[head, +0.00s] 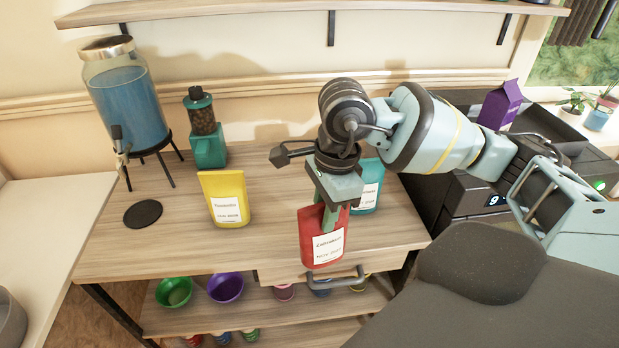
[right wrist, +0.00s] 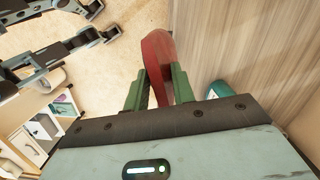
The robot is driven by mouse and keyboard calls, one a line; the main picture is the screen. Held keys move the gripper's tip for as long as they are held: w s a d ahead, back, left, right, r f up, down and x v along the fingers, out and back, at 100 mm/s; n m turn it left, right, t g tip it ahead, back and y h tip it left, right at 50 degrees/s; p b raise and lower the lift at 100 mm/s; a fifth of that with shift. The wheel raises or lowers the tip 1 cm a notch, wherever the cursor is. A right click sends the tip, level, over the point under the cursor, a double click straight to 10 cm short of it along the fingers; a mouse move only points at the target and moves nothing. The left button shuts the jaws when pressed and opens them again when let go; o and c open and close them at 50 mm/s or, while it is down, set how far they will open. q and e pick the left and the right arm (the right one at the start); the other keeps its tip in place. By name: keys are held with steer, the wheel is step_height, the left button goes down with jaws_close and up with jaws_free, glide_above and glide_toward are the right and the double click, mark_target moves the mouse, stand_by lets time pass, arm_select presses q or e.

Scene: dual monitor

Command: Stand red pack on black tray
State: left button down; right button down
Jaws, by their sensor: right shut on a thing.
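The red pack (head: 321,245), with a white label, is held roughly upright at the front edge of the wooden table in the head view. My right gripper (head: 331,212) is shut on its upper part from above. In the right wrist view the red pack (right wrist: 157,62) sits between the green fingers (right wrist: 158,88). I cannot tell whether its base touches anything. A flat round black piece, apparently the black tray (head: 143,214), lies on the table at the left, empty and apart from the pack.
A yellow pack (head: 225,198) stands between the tray and the red pack. A teal pack (head: 368,187) stands behind the gripper. A blue-filled dispenser (head: 128,100) on a stand and a grinder (head: 204,130) are behind the tray. A black machine (head: 468,195) is at right.

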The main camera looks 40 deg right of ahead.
mark_target(305, 255)
steer(key=a+n, duration=0.1)
steer(key=n, duration=0.2)
steer(key=a+f+n, duration=0.1)
steer(key=n, duration=0.2)
steer(key=s+a+f+n+g, duration=0.1)
steer(key=n, duration=0.2)
steer(key=shift+s+a+f, duration=0.1)
steer(key=shift+a, duration=0.2)
steer(key=a+f+n, duration=0.1)
steer(key=n, duration=0.3)
steer(key=s+a+n+h, duration=0.1)
steer(key=n, duration=0.3)
steer(key=s+a+f+n, duration=0.1)
steer(key=a+n, duration=0.1)
steer(key=n, duration=0.2)
steer(key=shift+s+f+n+g, duration=0.15)
steer(key=shift+f+n+g, duration=0.15)
steer(key=shift+g, duration=0.1)
